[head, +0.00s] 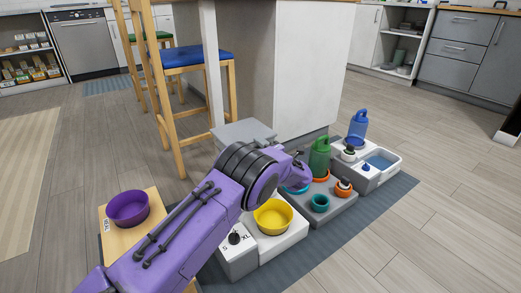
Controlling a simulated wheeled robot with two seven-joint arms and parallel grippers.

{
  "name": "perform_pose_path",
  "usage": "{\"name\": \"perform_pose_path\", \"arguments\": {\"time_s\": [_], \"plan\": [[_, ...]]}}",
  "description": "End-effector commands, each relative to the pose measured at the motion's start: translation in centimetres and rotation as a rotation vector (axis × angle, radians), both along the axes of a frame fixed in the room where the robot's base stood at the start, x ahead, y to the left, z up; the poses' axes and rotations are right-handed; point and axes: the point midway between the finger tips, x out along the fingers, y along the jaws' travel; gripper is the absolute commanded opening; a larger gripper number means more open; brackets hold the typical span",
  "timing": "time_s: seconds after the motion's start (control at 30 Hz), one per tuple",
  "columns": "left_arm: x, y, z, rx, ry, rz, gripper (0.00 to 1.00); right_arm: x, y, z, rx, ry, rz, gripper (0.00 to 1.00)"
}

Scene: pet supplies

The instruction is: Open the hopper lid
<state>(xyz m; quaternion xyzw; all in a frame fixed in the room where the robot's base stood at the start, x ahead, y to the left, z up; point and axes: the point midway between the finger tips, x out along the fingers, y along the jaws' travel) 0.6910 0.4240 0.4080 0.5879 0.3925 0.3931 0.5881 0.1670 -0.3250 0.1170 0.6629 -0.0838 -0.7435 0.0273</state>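The hopper's grey lid (240,131) shows behind my purple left arm, at the back of the white feeder (283,241). It looks flat and level, but my arm covers its front part and most of the hopper body. A yellow bowl (273,216) sits in the front of the feeder, beside a black dial marked S and XL (235,238). My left gripper (302,162) is to the right of the lid, apart from it in the picture. It is small and partly hidden by its own wrist, so its fingers are unclear. My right gripper is out of view.
A purple bowl (127,208) stands on a wooden stand at the left. A grey stand with a green bottle (319,157) and a teal cup (320,203) is to the right. Beyond it are a blue bottle (357,128) and a water basin (382,163). A white island (310,70) rises behind.

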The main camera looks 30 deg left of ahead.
Motion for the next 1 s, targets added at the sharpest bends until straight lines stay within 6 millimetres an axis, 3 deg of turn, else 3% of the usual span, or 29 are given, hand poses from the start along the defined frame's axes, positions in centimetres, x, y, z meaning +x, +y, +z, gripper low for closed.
{"name": "perform_pose_path", "arguments": {"time_s": [0.07,0.17,0.2,1.0], "plan": [[-0.01,-0.01,0.01,0.000,0.000,0.000,0.34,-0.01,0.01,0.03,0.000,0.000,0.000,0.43],[-0.03,-0.01,0.00,0.000,0.001,0.000,0.05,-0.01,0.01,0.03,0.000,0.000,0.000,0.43],[-0.03,-0.01,-0.01,0.000,0.001,0.000,0.00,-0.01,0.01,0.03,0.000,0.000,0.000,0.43],[-0.06,-0.04,-0.07,-0.001,0.001,0.001,0.00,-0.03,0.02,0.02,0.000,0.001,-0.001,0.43]]}}
